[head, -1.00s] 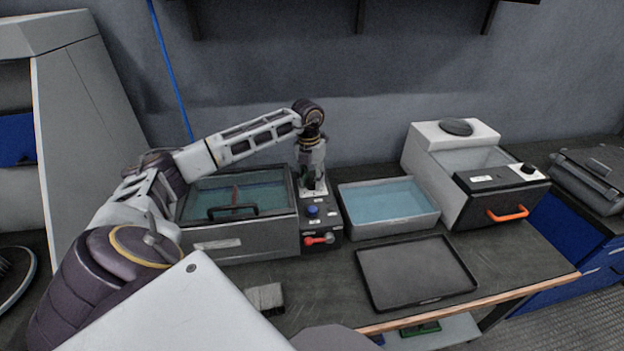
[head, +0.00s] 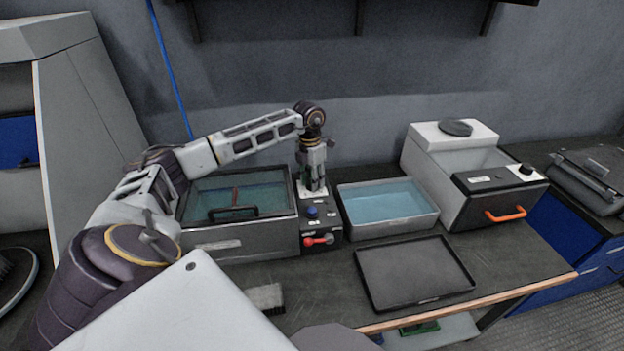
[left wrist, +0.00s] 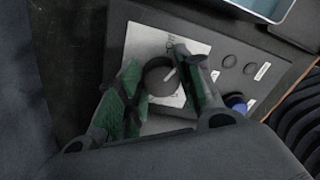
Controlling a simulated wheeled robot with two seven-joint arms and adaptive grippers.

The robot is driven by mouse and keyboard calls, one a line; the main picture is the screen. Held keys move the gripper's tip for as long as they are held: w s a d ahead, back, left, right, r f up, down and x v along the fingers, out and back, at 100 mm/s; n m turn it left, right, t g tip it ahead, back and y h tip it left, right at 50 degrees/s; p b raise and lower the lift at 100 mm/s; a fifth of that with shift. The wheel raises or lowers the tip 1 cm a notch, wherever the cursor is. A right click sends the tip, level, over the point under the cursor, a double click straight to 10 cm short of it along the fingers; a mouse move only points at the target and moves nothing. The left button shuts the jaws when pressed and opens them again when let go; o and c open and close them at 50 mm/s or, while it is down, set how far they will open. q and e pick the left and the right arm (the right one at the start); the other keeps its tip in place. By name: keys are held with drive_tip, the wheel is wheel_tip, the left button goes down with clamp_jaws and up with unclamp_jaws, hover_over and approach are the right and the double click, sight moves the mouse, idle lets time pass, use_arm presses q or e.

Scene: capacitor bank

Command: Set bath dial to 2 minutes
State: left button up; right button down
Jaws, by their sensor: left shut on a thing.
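The bath dial (left wrist: 160,77) is a dark round knob with a pale pointer line, on a white scale plate (left wrist: 140,45) on the control box. In the left wrist view the pointer points to the upper right; the scale marks are too small to read. My left gripper (left wrist: 155,70) points down over the box, its green-padded fingers shut on the dial from both sides. In the head view the left gripper (head: 314,184) hides most of the dial. The control box (head: 322,235) stands right of the lidded bath (head: 240,240). My right gripper is not in view.
A blue button (head: 312,211) and a red lever (head: 318,240) sit on the box in front of the gripper. A tray of blue liquid (head: 388,228) stands close on the right. A flat black tray (head: 415,270) and a machine with an orange handle (head: 506,214) are farther right.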

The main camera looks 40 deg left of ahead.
use_arm(q)
drive_tip(key=shift+m, duration=2)
drive_tip(key=o, duration=1)
drive_tip(key=shift+o, duration=0.2)
wheel_tip(320, 180, up, 12)
drive_tip(key=shift+w+a, duration=0.2)
drive_tip(key=shift+a, duration=0.1)
